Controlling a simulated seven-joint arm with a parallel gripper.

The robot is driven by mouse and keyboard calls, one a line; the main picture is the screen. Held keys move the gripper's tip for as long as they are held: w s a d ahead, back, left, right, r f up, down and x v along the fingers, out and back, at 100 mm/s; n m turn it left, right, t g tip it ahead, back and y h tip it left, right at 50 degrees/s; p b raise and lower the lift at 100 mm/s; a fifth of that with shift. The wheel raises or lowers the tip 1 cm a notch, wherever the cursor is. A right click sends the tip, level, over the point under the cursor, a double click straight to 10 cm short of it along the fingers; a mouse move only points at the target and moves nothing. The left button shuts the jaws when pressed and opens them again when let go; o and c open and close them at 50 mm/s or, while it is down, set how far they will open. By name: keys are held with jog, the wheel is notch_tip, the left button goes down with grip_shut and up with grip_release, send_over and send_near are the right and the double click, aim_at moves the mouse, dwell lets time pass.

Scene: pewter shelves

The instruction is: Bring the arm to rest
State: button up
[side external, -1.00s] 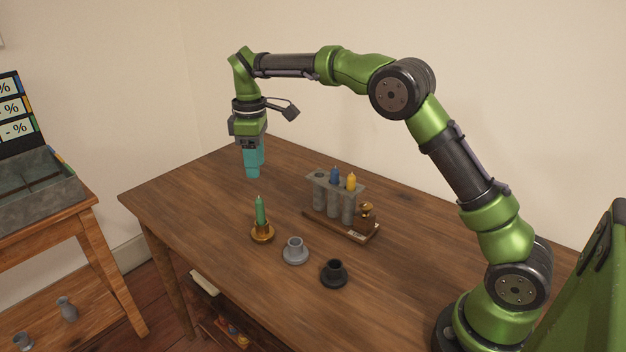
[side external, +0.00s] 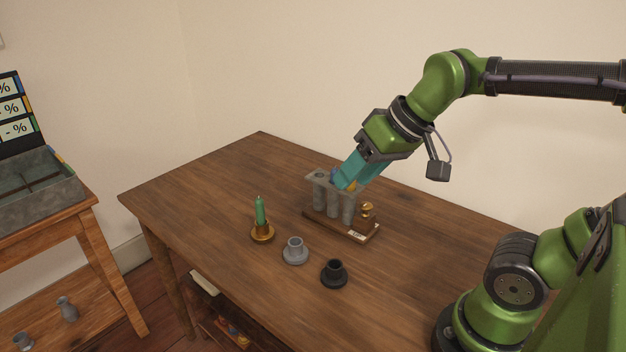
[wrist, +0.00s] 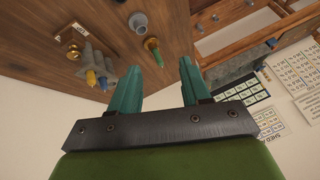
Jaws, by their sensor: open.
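My gripper (side external: 349,178) is open, with teal fingers. In the side external view it is tilted down to the left and overlaps the candle rack in the picture. In the wrist view my gripper (wrist: 158,78) shows two spread fingers with nothing between them. The grey rack (side external: 331,207) stands on a wooden base and holds a blue candle (wrist: 91,78) and a yellow candle (wrist: 103,83), both largely hidden by my fingers in the side view. A green candle (side external: 260,211) stands upright in a brass holder (side external: 262,234).
A grey holder (side external: 295,252) and a black holder (side external: 333,274) stand empty on the wooden table (side external: 220,190). A small brass-knobbed object (side external: 367,213) sits at the rack's right end. A side table (side external: 60,225) stands at left. The table's left part is clear.

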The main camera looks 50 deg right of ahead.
jog(key=s+f+m, duration=0.1)
jog(key=s+f, duration=0.1)
jog(key=s, duration=0.1)
jog(key=shift+f+t, duration=0.15)
jog(key=shift+t, duration=0.25)
